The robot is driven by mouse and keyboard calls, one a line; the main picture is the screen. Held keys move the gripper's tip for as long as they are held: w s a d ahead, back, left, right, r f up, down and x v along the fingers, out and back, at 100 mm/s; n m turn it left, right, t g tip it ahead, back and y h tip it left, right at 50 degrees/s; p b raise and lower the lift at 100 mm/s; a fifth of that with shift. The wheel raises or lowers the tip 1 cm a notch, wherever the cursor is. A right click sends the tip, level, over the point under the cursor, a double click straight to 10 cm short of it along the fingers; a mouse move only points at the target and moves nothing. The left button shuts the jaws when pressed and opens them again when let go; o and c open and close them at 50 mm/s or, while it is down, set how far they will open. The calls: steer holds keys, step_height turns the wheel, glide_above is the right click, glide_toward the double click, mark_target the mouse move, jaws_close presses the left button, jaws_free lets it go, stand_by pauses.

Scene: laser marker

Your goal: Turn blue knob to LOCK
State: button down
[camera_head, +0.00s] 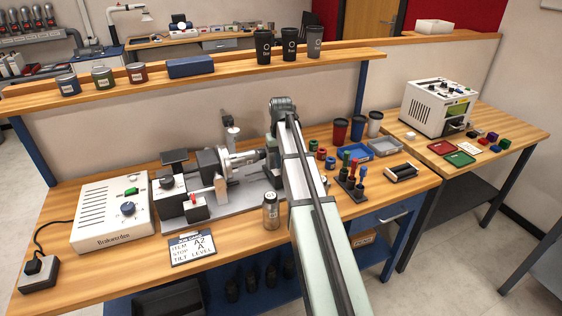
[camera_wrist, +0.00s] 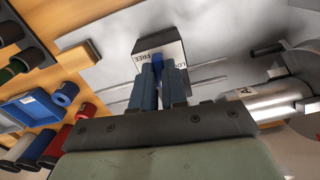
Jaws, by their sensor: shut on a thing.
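In the wrist view, a small dark block with a pale face (camera_wrist: 175,50) carries the words FREE on its left and a partly covered "LO…" on its right. A blue knob (camera_wrist: 158,58) stands on that face between the two words. My gripper (camera_wrist: 159,70) is shut on this knob, one blue finger on each side. The fingers hide much of the knob, so I cannot tell exactly where it points. In the head view my arm hides the gripper and this block.
A lathe-like machine (camera_head: 210,165) stands left of my arm, with a metal jar (camera_head: 271,211) and a sign card (camera_head: 192,248) in front. A tool stand (camera_head: 351,186), a blue tray (camera_head: 357,152) and cups are right of my arm. A shelf (camera_head: 220,75) runs behind.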

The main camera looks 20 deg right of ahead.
steer(key=shift+n, duration=0.6)
steer(key=c, duration=1.2)
jaws_free()
steer(key=shift+o, duration=0.2)
steer(key=shift+r, duration=0.1)
step_height(320, 180, up, 14)
